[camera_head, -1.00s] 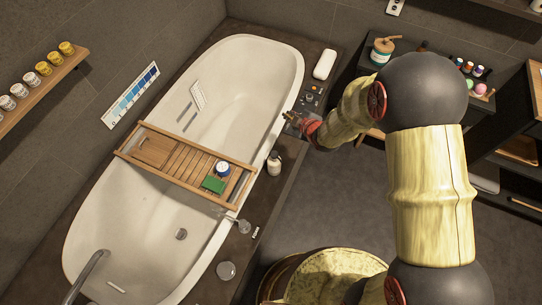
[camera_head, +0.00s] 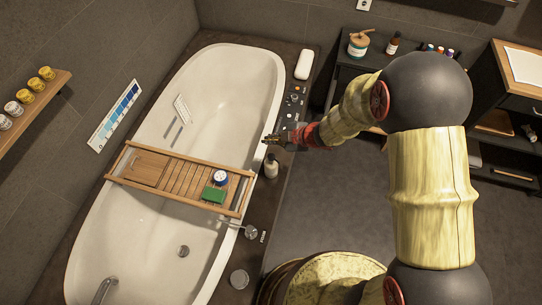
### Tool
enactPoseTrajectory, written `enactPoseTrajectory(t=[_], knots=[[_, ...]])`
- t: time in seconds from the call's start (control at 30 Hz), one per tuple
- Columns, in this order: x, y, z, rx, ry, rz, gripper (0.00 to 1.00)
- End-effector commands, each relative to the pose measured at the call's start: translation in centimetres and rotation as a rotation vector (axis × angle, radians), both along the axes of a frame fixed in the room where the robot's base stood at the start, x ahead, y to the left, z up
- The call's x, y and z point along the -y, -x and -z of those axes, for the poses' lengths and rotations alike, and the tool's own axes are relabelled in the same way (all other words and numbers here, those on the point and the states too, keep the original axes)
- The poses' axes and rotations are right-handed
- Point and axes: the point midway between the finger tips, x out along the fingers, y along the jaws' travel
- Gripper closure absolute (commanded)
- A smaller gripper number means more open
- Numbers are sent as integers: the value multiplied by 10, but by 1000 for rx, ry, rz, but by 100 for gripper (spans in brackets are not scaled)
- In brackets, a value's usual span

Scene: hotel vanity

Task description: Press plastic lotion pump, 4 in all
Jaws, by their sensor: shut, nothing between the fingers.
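My gripper (camera_head: 271,140) is shut and empty. It appears just behind and above the bottle's top in the picture; I cannot tell whether it touches the pump head. The fingertips are small here and point left toward the tub's rim.
A white oblong object (camera_head: 304,64) lies on the far ledge. Floor (camera_head: 330,200) right of the tub is clear.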

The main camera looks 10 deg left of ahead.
Motion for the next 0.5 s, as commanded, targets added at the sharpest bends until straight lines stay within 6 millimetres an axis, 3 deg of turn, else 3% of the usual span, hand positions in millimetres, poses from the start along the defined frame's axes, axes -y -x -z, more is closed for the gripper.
enactPoseTrajectory(t=[0.27,0.5], knots=[[0,0,3,1,0,1,100],[0,0,19,1,0,1,100]])
